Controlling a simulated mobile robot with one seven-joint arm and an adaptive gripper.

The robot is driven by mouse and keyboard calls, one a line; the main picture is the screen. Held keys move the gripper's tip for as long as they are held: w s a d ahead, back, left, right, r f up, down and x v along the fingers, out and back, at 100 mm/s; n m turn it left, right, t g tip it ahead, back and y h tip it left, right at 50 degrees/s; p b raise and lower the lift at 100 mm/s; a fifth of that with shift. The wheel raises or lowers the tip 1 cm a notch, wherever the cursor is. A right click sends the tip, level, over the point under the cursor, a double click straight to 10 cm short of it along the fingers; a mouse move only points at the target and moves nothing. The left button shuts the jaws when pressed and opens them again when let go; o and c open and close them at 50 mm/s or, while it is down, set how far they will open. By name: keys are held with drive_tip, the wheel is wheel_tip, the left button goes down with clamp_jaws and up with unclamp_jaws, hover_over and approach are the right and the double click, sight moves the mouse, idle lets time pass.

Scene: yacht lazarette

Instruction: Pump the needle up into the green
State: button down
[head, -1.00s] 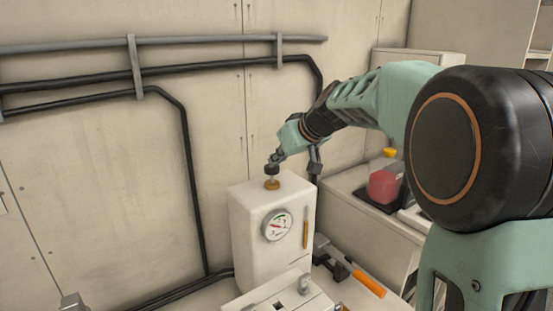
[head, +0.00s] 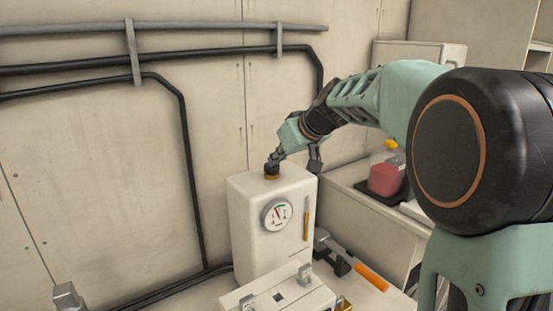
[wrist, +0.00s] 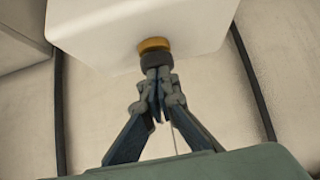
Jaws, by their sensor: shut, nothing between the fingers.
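A white pump box (head: 265,235) stands on the bench with a round gauge (head: 277,215) on its front. The gauge's needle points up and slightly left; the dial has coloured marks, too small to read surely against the needle. A dark plunger knob (head: 272,168) sits low on a brass collar (head: 272,177) on the box top, with no stem showing. My gripper (head: 273,160) is shut with its fingertips down at the knob, seemingly pressing on it. In the wrist view the shut fingers (wrist: 160,75) meet the knob below the brass collar (wrist: 154,45).
A tool with an orange grip (head: 371,278) lies right of the box. A red container (head: 386,179) stands on the right-hand counter. Dark pipes (head: 190,170) run along the wall.

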drive_tip(key=w+a+r+v, duration=0.1)
drive_tip(key=r+v, duration=0.1)
drive_tip(key=v, duration=1)
drive_tip(key=shift+r+p, duration=0.25)
drive_tip(key=shift+p, duration=0.05)
drive_tip(key=shift+d, duration=0.2)
